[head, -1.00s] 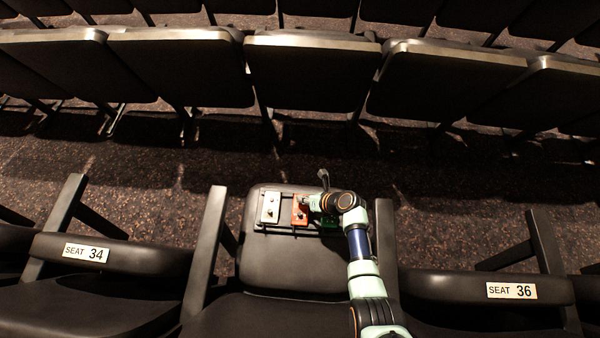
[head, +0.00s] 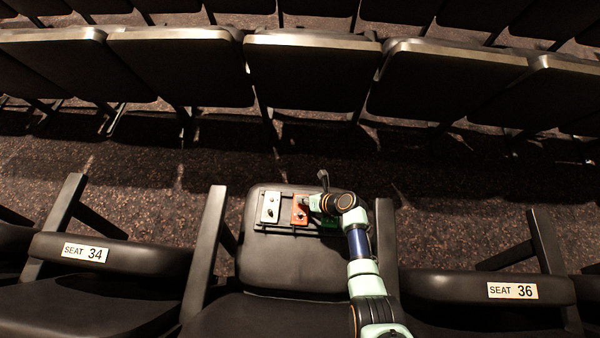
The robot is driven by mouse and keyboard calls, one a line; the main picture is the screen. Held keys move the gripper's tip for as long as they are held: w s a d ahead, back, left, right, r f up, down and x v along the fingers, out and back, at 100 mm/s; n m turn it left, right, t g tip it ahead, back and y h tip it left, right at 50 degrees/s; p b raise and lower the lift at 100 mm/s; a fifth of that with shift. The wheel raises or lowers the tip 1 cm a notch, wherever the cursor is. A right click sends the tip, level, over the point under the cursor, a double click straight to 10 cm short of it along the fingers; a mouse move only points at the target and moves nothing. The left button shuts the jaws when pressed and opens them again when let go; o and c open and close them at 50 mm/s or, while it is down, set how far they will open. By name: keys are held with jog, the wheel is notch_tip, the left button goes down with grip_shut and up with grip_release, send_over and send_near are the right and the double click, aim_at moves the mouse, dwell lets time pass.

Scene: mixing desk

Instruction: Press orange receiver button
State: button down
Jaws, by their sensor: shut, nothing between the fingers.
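The orange receiver (head: 299,216) is a small box in the middle of a row on the seat cushion in the head view. A dark spot shows on its top, but its button is too small to make out clearly. My gripper (head: 309,203) is shut and empty, at the orange receiver's right upper side. I cannot tell whether it touches the receiver. My arm comes in from the lower right and covers part of the row.
A white receiver (head: 270,207) sits left of the orange one. A green receiver (head: 329,221) on the right is mostly hidden under my arm. Armrests (head: 209,240) flank the seat. The front of the cushion (head: 290,265) is clear.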

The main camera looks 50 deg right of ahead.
jog(key=shift+r+p, duration=0.5)
jog(key=shift+p, duration=0.25)
notch_tip(320, 180, up, 6)
jog(key=p, duration=0.6)
jog(key=shift+r+p, duration=0.1)
jog(key=shift+p, duration=0.3)
